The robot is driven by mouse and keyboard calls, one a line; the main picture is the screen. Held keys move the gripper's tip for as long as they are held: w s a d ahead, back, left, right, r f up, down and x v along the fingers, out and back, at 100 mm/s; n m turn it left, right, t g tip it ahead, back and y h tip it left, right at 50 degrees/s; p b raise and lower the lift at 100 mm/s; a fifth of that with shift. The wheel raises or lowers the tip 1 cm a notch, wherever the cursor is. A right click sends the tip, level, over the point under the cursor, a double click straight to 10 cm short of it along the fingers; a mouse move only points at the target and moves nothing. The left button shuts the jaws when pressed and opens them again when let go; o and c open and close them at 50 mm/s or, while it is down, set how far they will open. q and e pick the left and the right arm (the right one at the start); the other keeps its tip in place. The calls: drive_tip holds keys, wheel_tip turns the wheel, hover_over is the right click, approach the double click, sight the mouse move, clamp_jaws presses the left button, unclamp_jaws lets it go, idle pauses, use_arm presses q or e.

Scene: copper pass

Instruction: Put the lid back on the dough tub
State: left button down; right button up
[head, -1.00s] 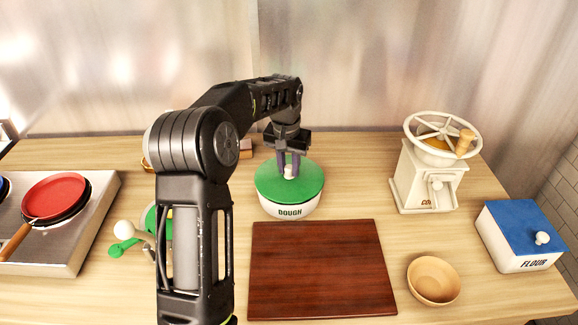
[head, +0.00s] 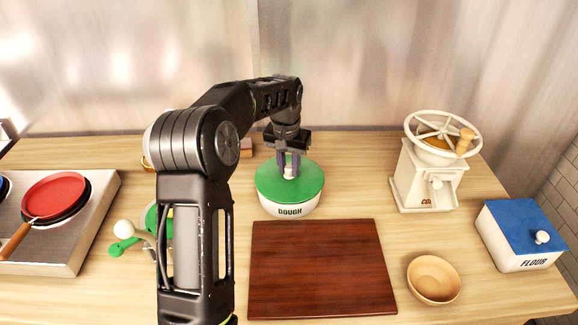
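The dough tub (head: 291,211) is a white round tub marked DOUGH, standing on the counter behind the dark red board. Its green lid (head: 305,188) lies over the tub's top and looks level. Whether it sits fully down on the rim all round I cannot tell. My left gripper (head: 289,172) points down over the lid's middle, with one finger on each side of the small white knob (head: 289,173). The fingers look close against the knob. My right gripper is not in view.
A dark red board (head: 322,268) lies in front of the tub. A wooden bowl (head: 433,279), a flour box (head: 518,240) with a blue lid and a coffee grinder (head: 428,180) stand at right. A stove with a red pan (head: 56,195) is at left.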

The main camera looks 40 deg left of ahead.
use_arm(q)
drive_tip(key=c, duration=0.6)
unclamp_jaws()
drive_tip(key=shift+r, duration=0.1)
drive_tip(key=shift+r+p, duration=1.05)
drive_tip(key=shift+r, duration=2.4)
drive_tip(key=shift+c, duration=0.6)
clamp_jaws()
